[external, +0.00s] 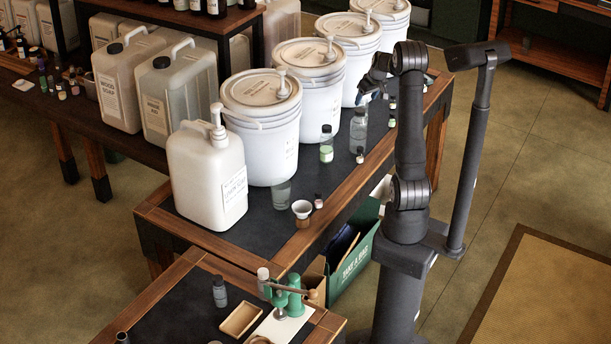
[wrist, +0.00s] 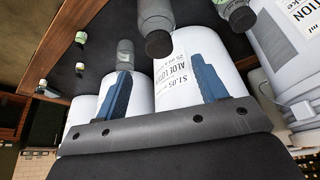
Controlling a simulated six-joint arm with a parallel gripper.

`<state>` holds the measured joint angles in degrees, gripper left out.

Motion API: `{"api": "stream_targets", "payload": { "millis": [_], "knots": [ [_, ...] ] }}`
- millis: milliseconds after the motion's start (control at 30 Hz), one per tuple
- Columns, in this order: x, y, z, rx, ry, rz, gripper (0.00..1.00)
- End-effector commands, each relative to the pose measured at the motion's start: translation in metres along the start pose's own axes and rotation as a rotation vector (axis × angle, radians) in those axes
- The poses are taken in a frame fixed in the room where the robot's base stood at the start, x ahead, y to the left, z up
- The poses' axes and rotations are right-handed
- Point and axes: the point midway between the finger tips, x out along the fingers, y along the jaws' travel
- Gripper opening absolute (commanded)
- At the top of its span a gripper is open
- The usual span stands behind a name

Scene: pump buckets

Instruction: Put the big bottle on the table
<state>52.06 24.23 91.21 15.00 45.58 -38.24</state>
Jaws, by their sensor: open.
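A clear bottle with a dark cap (external: 358,131) stands upright on the dark worktable beside the white buckets, and looks the largest of the loose bottles there. A smaller bottle with a green label (external: 326,146) stands to its left. In the wrist view, a clear bottle with a dark cap (wrist: 155,14) shows above the gap between the fingers. Another bottle (wrist: 125,57) is partly behind the left finger. My gripper (external: 366,93) is beside the buckets, above and near the clear bottle, partly hidden by my arm. Its blue fingers (wrist: 161,66) are apart with nothing held between them.
Several white pump buckets (external: 322,105) line the worktable (external: 262,238). A white jug (external: 205,180) stands at its near end. A glass, a funnel (external: 302,208) and small vials sit near the edge. A lower table holds a dark-capped bottle (external: 220,293), a green press (external: 292,295) and a wooden tray (external: 240,319).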

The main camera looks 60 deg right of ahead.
Motion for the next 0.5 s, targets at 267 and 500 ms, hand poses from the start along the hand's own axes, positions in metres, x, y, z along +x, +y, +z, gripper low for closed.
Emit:
{"api": "stream_targets", "payload": {
  "millis": [267,500],
  "knots": [
    [-0.022,0.0,0.0,0.0,0.0,0.001,0.65],
    [-0.023,0.0,0.0,0.0,0.0,0.001,0.65]
  ]
}}
